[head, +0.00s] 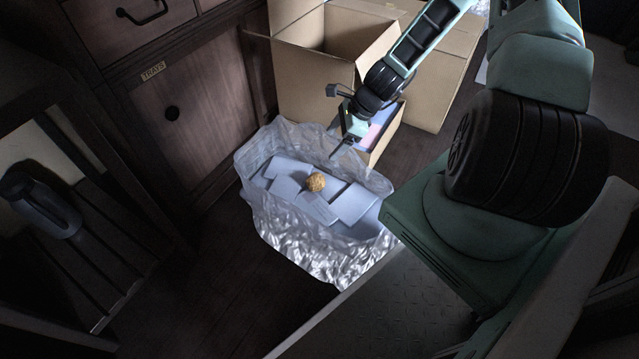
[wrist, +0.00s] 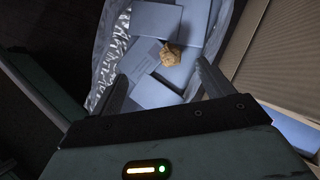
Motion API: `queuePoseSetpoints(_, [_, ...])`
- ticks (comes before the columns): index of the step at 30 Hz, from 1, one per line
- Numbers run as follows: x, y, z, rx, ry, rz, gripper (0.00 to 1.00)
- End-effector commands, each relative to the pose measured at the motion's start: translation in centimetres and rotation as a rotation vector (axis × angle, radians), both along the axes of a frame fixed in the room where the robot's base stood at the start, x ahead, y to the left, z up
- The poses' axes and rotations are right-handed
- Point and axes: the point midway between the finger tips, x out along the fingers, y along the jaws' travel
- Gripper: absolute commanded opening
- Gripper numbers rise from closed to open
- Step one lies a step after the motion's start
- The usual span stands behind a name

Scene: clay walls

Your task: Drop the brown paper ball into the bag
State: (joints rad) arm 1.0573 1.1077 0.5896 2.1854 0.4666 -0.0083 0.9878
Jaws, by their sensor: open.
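The brown paper ball (head: 316,182) lies inside the clear plastic bag (head: 268,225), on top of several pale blue flat pieces (head: 352,204). In the wrist view the ball (wrist: 171,54) rests on the blue pieces (wrist: 152,20), beyond my fingertips and apart from them. The bag stands open on the dark floor, its crumpled rim around the contents. My gripper (head: 342,147) is open and empty above the bag's back right rim. In the wrist view its two fingers (wrist: 160,82) are spread wide with nothing between them.
An open cardboard box (head: 312,88) stands behind the bag, with another box (head: 440,95) to its right. A small box (head: 385,140) is close to my gripper. A wooden cabinet (head: 200,110) is at the left, and a slatted rack holds a dark blue jug (head: 38,203).

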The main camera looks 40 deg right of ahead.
Motion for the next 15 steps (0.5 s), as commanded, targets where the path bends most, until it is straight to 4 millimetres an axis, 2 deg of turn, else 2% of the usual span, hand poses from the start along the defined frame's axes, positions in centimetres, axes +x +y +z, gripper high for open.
queuePoseSetpoints(1, [-0.4,-0.6,1.8,-0.001,0.000,-0.003,0.80])
queuePoseSetpoints(6, [-1.4,-2.0,4.6,-0.001,0.000,-0.003,0.80])
queuePoseSetpoints(10, [-1.9,-2.7,5.9,-0.001,0.001,-0.002,0.80])
queuePoseSetpoints(15, [-2.3,-3.1,6.6,0.000,0.000,-0.001,0.80])
